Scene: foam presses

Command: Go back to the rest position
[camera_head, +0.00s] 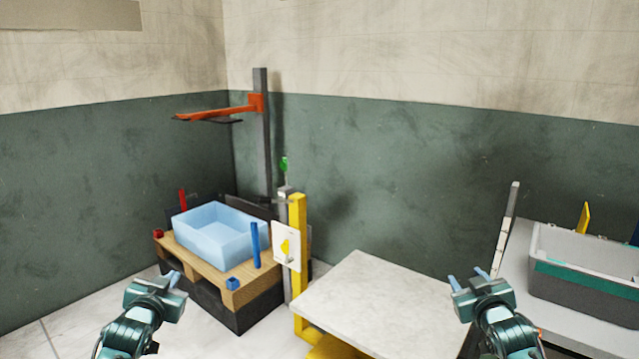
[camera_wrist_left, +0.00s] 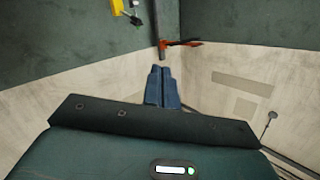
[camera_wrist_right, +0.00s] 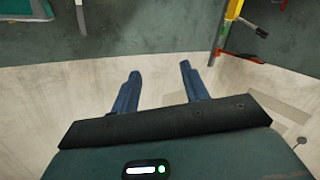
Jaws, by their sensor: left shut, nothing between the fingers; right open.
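My left gripper (camera_head: 170,280) is raised at the lower left of the head view, in front of the pallet. In the left wrist view its blue fingers (camera_wrist_left: 163,87) are together with nothing between them. My right gripper (camera_head: 468,280) is raised at the lower right of the head view, in front of the gap between the white table and the grey bench. In the right wrist view its blue fingers (camera_wrist_right: 160,88) stand apart with nothing between them. Neither gripper touches anything that I can see.
A light blue box (camera_head: 225,250) sits on a wooden pallet (camera_head: 190,256) at the left, by a dark post (camera_head: 262,140) with an orange arm (camera_head: 215,113). A white-topped table (camera_head: 375,305) with a yellow post (camera_head: 298,240) is in the middle. A grey bin (camera_head: 580,292) stands on a bench at right.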

